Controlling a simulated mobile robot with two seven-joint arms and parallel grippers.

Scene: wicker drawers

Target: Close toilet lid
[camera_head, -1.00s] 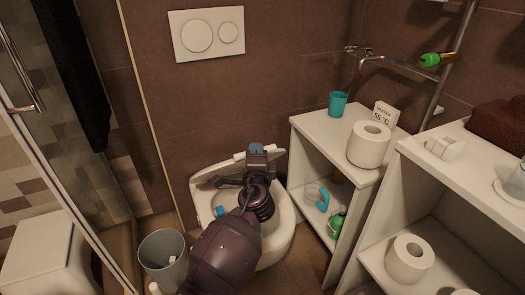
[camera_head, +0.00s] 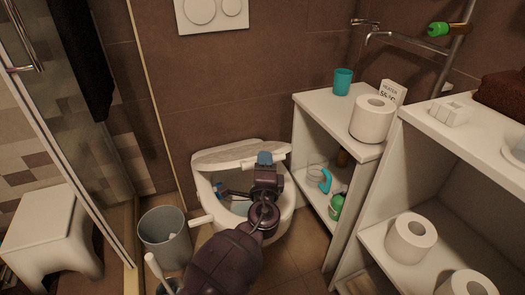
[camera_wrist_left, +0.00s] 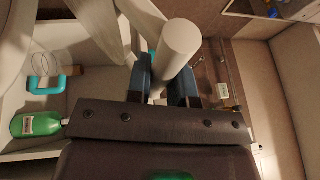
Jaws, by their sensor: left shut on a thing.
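The toilet (camera_head: 285,215) stands against the brown wall with its bowl partly open to view. Its white lid (camera_head: 225,155) is raised and tilted over the back of the bowl, in the head view. My left gripper (camera_head: 264,158) is at the lid's upper right edge, with its blue fingertips shut on the lid. In the left wrist view the left gripper (camera_wrist_left: 168,88) has a rounded white piece (camera_wrist_left: 178,45) between its blue fingers. My left arm hides part of the bowl and seat. My right gripper does not show.
A grey bin (camera_head: 165,240) stands left of the toilet, with a toilet brush (camera_head: 153,268) in front. A white shelf unit (camera_head: 310,100) with a teal cup (camera_head: 342,82) and toilet roll (camera_head: 372,118) stands close on the right. A white stool (camera_head: 45,230) is at the left.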

